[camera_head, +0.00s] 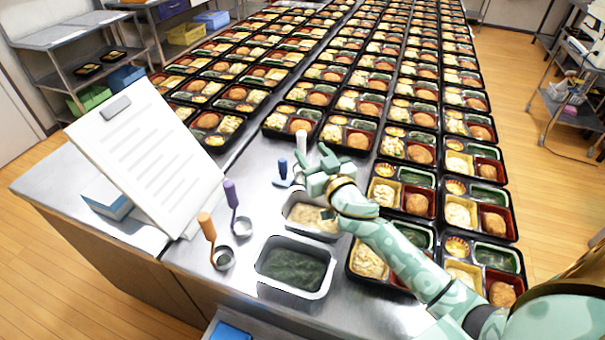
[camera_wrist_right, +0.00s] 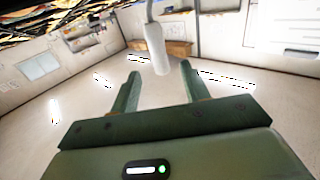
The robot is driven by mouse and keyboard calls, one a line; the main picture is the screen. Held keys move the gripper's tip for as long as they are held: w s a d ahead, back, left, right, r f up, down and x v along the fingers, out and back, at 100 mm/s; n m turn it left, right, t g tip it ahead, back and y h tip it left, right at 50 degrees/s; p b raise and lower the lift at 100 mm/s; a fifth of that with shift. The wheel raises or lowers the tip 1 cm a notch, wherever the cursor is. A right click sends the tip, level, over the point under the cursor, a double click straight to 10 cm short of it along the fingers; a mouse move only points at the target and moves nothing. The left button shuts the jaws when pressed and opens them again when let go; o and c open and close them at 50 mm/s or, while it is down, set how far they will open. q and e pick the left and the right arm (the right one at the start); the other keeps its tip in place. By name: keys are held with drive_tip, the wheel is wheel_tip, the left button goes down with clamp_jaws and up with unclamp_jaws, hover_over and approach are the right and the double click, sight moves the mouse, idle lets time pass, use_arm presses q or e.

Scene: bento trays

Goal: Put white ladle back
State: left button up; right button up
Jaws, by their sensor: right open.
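The white ladle shows as an upright white handle (camera_head: 301,143) just beyond my right gripper (camera_head: 317,165) in the head view. Its scoop is not visible there. In the right wrist view the white handle (camera_wrist_right: 157,50) appears beyond and between the two spread fingertips of the right gripper (camera_wrist_right: 161,75), with a thin rod at its top edge. The gripper is open, and I see no finger closed on the handle. My left gripper is not in view.
A blue-handled ladle (camera_head: 284,172), a purple-handled ladle (camera_head: 232,195) and an orange-handled ladle (camera_head: 208,228) stand on the steel counter (camera_head: 185,258). A pan of greens (camera_head: 322,282) and a pan of pale food (camera_head: 290,213) lie nearby. Rows of bento trays (camera_head: 347,270) fill the right. A white document board (camera_head: 150,150) leans left.

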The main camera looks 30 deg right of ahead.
sight(304, 142)
drive_tip(key=w+b, duration=0.1)
drive_tip(key=w, duration=0.5)
drive_tip(key=shift+w+d, duration=0.15)
drive_tip(key=shift+w, duration=0.1)
drive_tip(key=shift+s, duration=0.1)
drive_tip(key=shift+c, duration=0.4)
clamp_jaws()
